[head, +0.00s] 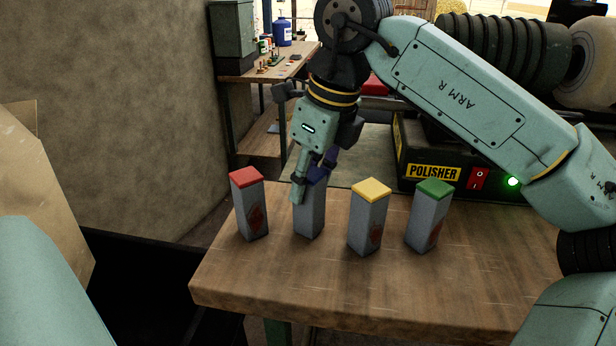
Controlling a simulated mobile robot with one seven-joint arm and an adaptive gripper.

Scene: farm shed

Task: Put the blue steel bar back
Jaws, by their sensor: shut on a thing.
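The blue steel bar (309,218) is a grey upright block with a blue top (317,174), partly hidden by my gripper. It is in the row between the red-topped bar (251,212) and the yellow-topped bar (366,226). My gripper (308,187) points down and is shut on its upper end. The bar's lower end is at or very near the bench top (440,290); I cannot tell whether it touches.
A green-topped bar (427,221) stands at the right of the row. The red, yellow and green bars show reddish-brown patches. A black polisher (425,160) with a lit green lamp stands behind. The bench front is clear.

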